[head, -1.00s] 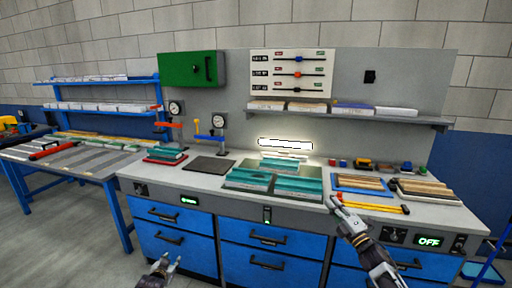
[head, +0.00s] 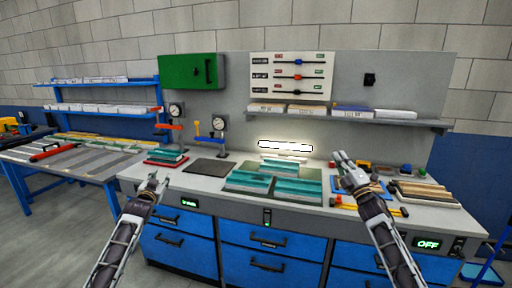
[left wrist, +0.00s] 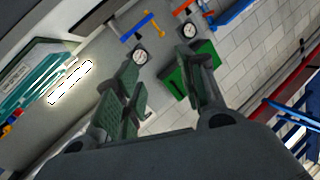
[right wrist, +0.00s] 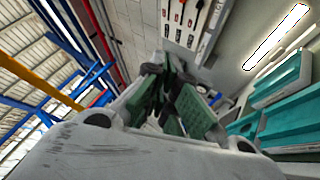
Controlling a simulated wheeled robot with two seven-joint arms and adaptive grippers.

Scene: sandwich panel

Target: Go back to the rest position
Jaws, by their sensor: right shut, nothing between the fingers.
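My left gripper (head: 153,182) is raised in front of the left part of the workbench in the head view. In the left wrist view its fingers (left wrist: 166,68) stand apart with nothing between them. My right gripper (head: 345,158) is raised over the right part of the bench and hides part of the blue-framed tray. In the right wrist view its fingers (right wrist: 168,80) are close together and hold nothing.
The workbench (head: 215,190) carries teal panels (head: 247,181), a dark plate (head: 208,165), a red-based teal stack (head: 166,157) and brown strips (head: 425,192). Two gauges stand behind. A side table (head: 60,165) is at the left. Floor in front is clear.

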